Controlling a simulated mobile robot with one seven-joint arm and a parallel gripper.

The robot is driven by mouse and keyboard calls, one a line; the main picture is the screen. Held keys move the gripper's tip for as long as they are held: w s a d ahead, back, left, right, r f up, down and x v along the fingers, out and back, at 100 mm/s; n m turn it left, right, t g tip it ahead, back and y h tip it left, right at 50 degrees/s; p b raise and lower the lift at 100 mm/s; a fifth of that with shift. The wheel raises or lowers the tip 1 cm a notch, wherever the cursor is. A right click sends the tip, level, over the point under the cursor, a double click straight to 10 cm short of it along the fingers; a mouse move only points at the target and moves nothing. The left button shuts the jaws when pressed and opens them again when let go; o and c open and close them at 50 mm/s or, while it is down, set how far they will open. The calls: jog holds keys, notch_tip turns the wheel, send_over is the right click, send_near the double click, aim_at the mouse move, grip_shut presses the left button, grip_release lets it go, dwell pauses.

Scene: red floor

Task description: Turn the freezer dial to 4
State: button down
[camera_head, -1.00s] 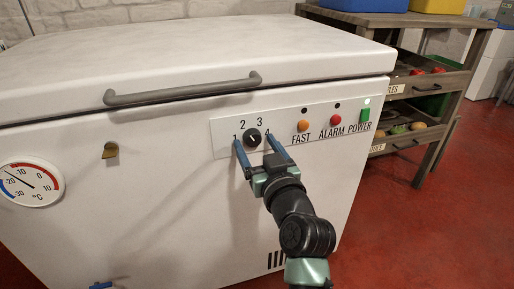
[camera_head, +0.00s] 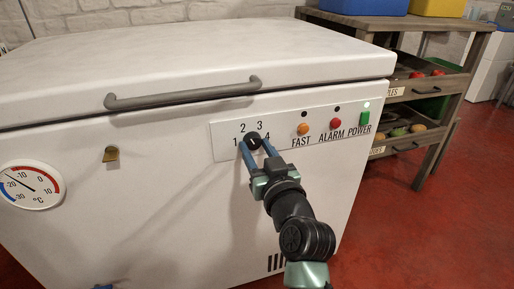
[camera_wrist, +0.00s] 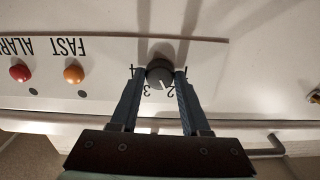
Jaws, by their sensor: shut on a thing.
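The black freezer dial (camera_head: 252,138) sits on the white control panel on the freezer's front, with the numbers 1 to 4 around it. The wrist view shows the dial (camera_wrist: 160,77) upside down, its white pointer mark towards the 2. My gripper (camera_head: 257,146) has its blue fingers on the two sides of the dial and is shut on it. In the wrist view my gripper (camera_wrist: 159,80) spans the dial from the 4 side to the 1 side. The fingers partly cover the dial's sides.
An orange FAST button (camera_head: 303,129), a red ALARM button (camera_head: 336,123) and a green POWER switch (camera_head: 365,116) lie right of the dial. The lid handle (camera_head: 185,94) is above. A round thermometer (camera_head: 32,187) is at the left. A wooden shelf (camera_head: 432,95) stands right.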

jog(key=m+p, duration=0.3)
jog(key=m, duration=0.2)
jog(key=shift+r+m+p, duration=0.1)
jog(key=shift+m+p, duration=0.2)
jog(key=shift+p, duration=0.1)
jog(key=m+p, duration=0.3)
jog(key=m, duration=0.3)
jog(key=shift+a+p, duration=0.1)
jog(key=shift+p, duration=0.3)
jog(key=m+p, duration=0.3)
jog(key=m, duration=0.3)
jog(key=shift+s+r+m+p, duration=0.1)
jog(key=shift+m+p, duration=0.2)
jog(key=m+p, duration=0.2)
jog(key=m, duration=0.3)
jog(key=shift+m+p, duration=0.3)
jog(key=shift+c, duration=1.9)
grip_release()
jog(key=p+v, duration=0.2)
jog(key=v, duration=1.1)
jog(key=shift+p, duration=0.3)
